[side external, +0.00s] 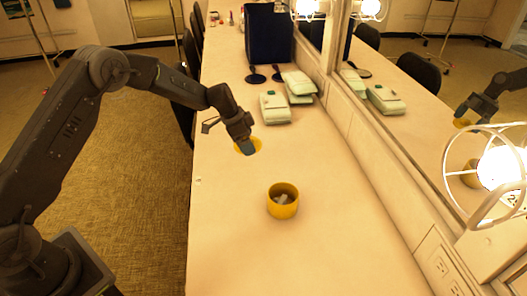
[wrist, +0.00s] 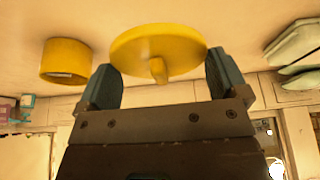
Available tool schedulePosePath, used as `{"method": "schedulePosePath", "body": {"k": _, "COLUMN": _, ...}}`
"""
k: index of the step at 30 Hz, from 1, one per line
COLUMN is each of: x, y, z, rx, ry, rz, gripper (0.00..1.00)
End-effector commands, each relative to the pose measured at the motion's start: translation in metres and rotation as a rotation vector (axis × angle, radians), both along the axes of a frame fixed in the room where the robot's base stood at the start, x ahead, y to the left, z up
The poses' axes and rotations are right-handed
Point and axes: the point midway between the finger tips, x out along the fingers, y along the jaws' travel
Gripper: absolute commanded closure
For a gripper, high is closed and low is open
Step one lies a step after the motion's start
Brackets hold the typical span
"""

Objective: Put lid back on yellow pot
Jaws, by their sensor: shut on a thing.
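The yellow pot (side external: 283,210) stands upright and open on the counter, with small pale things inside. It also shows at the left of the wrist view (wrist: 66,60). My gripper (side external: 247,147) is above the counter, behind and to the left of the pot in the side view. It is shut on the round yellow lid (wrist: 150,45), with a finger at each side of the lid in the wrist view (wrist: 162,72). The lid's small knob (wrist: 158,70) shows between the fingers. In the side view the lid (side external: 258,143) is partly hidden by the fingers and is apart from the pot.
A long mirror (side external: 405,125) on the right reflects the pot and my arm. A caged bulb (side external: 500,168) juts out at the right. Pale green-white cases (side external: 275,108) and a dark blue box (side external: 269,35) stand farther back. The counter (side external: 235,245) around the pot is clear.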

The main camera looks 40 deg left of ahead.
Motion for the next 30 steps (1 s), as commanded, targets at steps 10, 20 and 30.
{"method": "schedulePosePath", "body": {"k": 10, "x": -0.016, "y": 0.026, "z": 0.025, "rx": 0.000, "ry": 0.000, "rz": -0.025, "gripper": 0.30}}
{"method": "schedulePosePath", "body": {"k": 20, "x": -0.038, "y": -0.089, "z": 0.038, "rx": 0.001, "ry": 0.001, "rz": -0.335, "gripper": 0.30}}
{"method": "schedulePosePath", "body": {"k": 30, "x": -0.073, "y": -0.178, "z": 0.048, "rx": -0.001, "ry": 0.000, "rz": -0.597, "gripper": 0.30}}
